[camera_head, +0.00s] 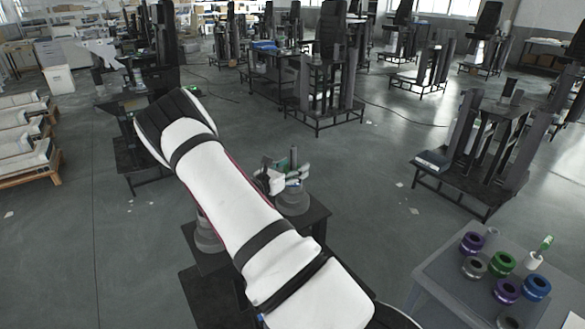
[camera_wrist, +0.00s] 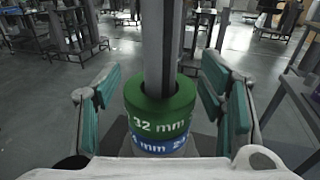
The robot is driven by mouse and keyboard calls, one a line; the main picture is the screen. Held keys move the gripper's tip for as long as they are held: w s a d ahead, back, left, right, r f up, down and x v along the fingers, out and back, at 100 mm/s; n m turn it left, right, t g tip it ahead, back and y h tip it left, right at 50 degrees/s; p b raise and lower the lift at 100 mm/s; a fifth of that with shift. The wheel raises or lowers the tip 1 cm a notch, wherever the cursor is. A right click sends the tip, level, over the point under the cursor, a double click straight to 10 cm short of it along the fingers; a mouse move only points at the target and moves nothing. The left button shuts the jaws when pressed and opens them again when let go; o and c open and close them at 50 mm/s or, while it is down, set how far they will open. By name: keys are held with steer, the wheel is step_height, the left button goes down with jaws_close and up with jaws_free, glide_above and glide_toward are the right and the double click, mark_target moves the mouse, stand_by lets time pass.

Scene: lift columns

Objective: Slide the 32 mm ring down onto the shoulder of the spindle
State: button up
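The green ring marked 32 mm (camera_wrist: 160,120) is around the grey upright spindle (camera_wrist: 160,45) in the wrist view. It lies level and appears to rest directly on a blue ring (camera_wrist: 160,146), whose lettering is only partly readable. The spindle's shoulder is not clearly visible beneath the rings. In the head view, my gripper (camera_head: 280,178) is at the spindle (camera_head: 294,158), which rises from a round grey base (camera_head: 293,201); my arm hides part of this area.
A grey table (camera_head: 436,283) at the lower right holds several purple, green, grey and blue rings, and a small green-topped item (camera_head: 541,249). A black stand (camera_head: 318,215) carries the spindle base. Other black stands with columns (camera_head: 485,150) stand behind; open floor lies between.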

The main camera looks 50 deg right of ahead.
steer(key=shift+a, duration=0.1)
steer(key=a, duration=1.1)
steer(key=shift+s+a+r, duration=0.25)
steer(key=shift+s+a, duration=0.1)
steer(key=shift+a, duration=0.05)
stand_by(0.3)
